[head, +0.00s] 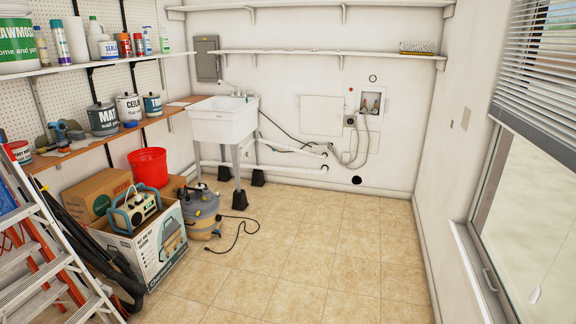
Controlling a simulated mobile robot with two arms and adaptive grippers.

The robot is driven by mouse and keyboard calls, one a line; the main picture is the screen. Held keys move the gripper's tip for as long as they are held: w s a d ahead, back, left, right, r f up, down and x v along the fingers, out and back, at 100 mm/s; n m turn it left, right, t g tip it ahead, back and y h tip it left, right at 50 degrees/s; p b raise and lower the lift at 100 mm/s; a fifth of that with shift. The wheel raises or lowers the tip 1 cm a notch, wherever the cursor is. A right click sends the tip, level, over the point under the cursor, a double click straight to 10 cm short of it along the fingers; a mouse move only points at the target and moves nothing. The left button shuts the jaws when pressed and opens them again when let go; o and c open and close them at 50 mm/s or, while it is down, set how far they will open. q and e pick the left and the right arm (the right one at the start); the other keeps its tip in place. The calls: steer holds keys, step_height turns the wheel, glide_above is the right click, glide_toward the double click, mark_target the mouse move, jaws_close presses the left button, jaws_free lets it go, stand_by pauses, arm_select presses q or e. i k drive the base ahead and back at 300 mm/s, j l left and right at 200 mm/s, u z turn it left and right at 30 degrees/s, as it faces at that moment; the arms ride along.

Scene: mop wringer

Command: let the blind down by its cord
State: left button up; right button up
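The blind (542,72) hangs in the window at the right of the head view. Its slats cover the upper part of the window, and its bottom rail slopes down toward the right edge of the picture. Bare glass (535,205) shows below it. A thin cord runs down in front of the glass and ends in a small white pull (535,295) near the lower right. The top of the blind is cut off by the picture edge. Neither of my grippers is in view.
Tiled floor (310,260) is clear in the middle, up to the right wall. A ladder (45,255), boxes (95,195), a red bucket (148,168) and a vacuum (202,212) with its cable stand at the left. A sink (224,120) is at the back.

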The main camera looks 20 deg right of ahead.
mark_target(535, 294)
steer(key=i+z, duration=0.4)
steer(key=i+j+z, duration=0.1)
steer(key=i+z, duration=0.35)
steer(key=i+j+z, duration=0.25)
steer(key=i+z, duration=0.15)
